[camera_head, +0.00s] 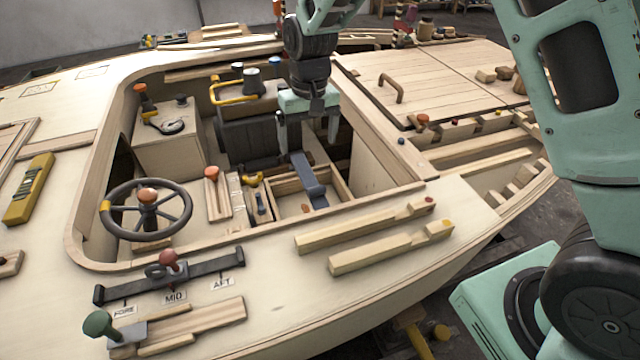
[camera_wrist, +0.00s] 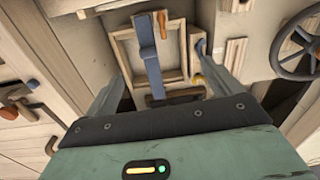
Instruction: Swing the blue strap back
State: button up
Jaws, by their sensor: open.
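The blue strap (camera_head: 309,180) lies across a wooden frame (camera_head: 341,184) set in the cockpit floor. My gripper (camera_head: 308,146) points down into the cockpit, above the strap's far end. Its two fingers are apart with nothing between them. In the wrist view the gripper fingers (camera_wrist: 167,88) stand either side of the frame, and the strap shows between them. I cannot tell how high the fingertips are above the strap.
The steering wheel (camera_head: 147,209) stands left in the cockpit. A yellow handle (camera_head: 233,92) and a dark seat-like block (camera_head: 245,140) are behind. The cockpit's right wall (camera_head: 378,160) is close to my gripper. Wooden bars (camera_head: 391,246) lie on the near deck.

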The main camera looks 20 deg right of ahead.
send_over(317, 187)
notch_tip(317, 187, down, 3)
jog(key=shift+m, duration=0.3)
notch_tip(317, 187, down, 17)
jog(key=shift+a+f, duration=0.1)
